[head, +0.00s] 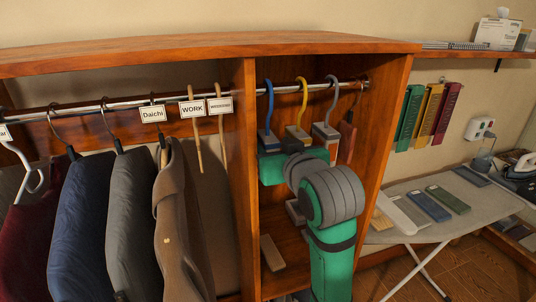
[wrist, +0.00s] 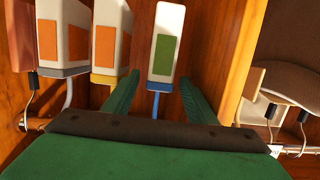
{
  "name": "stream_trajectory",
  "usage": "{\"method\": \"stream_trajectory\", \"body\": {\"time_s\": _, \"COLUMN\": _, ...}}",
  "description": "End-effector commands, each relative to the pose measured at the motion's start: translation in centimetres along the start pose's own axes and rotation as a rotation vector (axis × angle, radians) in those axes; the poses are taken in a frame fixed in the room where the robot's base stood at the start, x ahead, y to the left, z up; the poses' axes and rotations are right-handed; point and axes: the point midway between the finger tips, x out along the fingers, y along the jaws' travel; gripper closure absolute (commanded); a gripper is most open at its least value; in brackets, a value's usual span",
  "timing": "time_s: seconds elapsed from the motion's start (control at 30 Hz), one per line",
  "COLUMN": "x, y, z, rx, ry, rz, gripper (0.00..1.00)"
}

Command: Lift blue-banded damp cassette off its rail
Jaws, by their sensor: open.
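The blue-banded damp cassette (wrist: 166,30) is a white block with a green patch and a blue band at its hook end. In the wrist view it stands between the two green fingers of my open gripper (wrist: 159,88), with a gap visible on each side. In the head view its blue hook (head: 268,98) hangs over the rail (head: 317,88), leftmost in the right-hand bay. My green gripper body covers its lower part there, and the fingers cannot be made out.
A yellow-banded cassette (wrist: 112,40) and a grey-banded one (wrist: 62,35), with orange patches, hang close beside it. A wooden divider (head: 245,150) stands close on the left. Jackets (head: 130,210) hang beyond it. An ironing board (head: 430,190) stands at right.

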Motion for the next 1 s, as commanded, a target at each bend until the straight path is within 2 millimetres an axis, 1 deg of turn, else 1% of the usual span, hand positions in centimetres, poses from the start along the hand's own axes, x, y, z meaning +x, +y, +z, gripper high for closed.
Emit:
{"method": "stream_trajectory", "body": {"time_s": 0.03, "x": 0.6, "y": 0.0, "z": 0.0, "rx": 0.001, "ry": 0.0, "rz": -0.001, "gripper": 0.48}}
{"method": "stream_trajectory", "body": {"time_s": 0.13, "x": 1.4, "y": 0.0, "z": 0.0, "rx": 0.001, "ry": -0.001, "rz": 0.0, "gripper": 0.48}}
{"method": "stream_trajectory", "body": {"time_s": 0.4, "x": 1.7, "y": 0.1, "z": 0.0, "rx": 0.0, "ry": 0.001, "rz": 0.001, "gripper": 0.48}}
{"method": "stream_trajectory", "body": {"time_s": 0.43, "x": 1.7, "y": 0.1, "z": 0.0, "rx": 0.0, "ry": 0.001, "rz": 0.001, "gripper": 0.53}}
{"method": "stream_trajectory", "body": {"time_s": 0.47, "x": 1.7, "y": 0.1, "z": 0.0, "rx": 0.0, "ry": 0.001, "rz": 0.001, "gripper": 0.6}}
{"method": "stream_trajectory", "body": {"time_s": 0.5, "x": 1.7, "y": 0.1, "z": 0.0, "rx": 0.0, "ry": 0.001, "rz": 0.001, "gripper": 0.7}}
{"method": "stream_trajectory", "body": {"time_s": 0.57, "x": 1.7, "y": 0.1, "z": 0.0, "rx": 0.0, "ry": 0.001, "rz": 0.001, "gripper": 0.84}}
{"method": "stream_trajectory", "body": {"time_s": 0.6, "x": 1.7, "y": 0.1, "z": 0.0, "rx": 0.0, "ry": 0.001, "rz": 0.001, "gripper": 0.94}}
{"method": "stream_trajectory", "body": {"time_s": 0.63, "x": 1.7, "y": 0.1, "z": 0.0, "rx": 0.0, "ry": 0.001, "rz": 0.001, "gripper": 1.0}}
{"method": "stream_trajectory", "body": {"time_s": 1.0, "x": 1.6, "y": 0.1, "z": -0.4, "rx": -0.001, "ry": 0.003, "rz": 0.002, "gripper": 1.0}}
